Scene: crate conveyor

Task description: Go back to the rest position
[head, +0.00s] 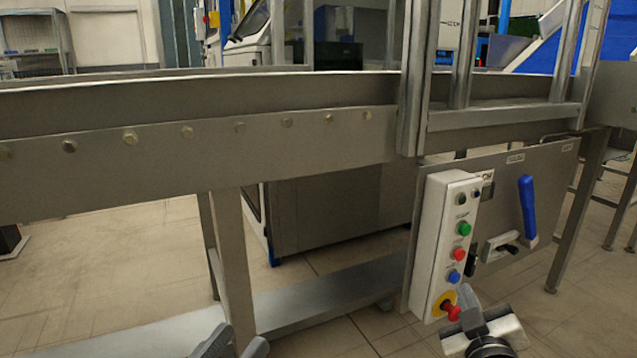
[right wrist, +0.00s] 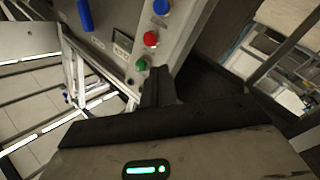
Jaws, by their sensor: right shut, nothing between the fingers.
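My right gripper (head: 468,298) is at the lower right in the head view, in front of the lower part of a white control box (head: 447,235). Its fingers are shut with nothing between them. In the right wrist view its dark fingers (right wrist: 157,80) point at the box, close to the green button (right wrist: 141,65); I cannot tell whether they touch the box. My left gripper (head: 238,340) shows only its fingertips at the bottom edge of the head view. They stand apart, with nothing seen between them.
The box has a green button (head: 464,228), a red button (head: 459,254), a blue button (head: 454,276) and a red-and-yellow stop knob (head: 449,307). A blue handle (head: 528,207) is to its right. The metal conveyor (head: 200,150) runs across. Floor (head: 110,265) shows beneath.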

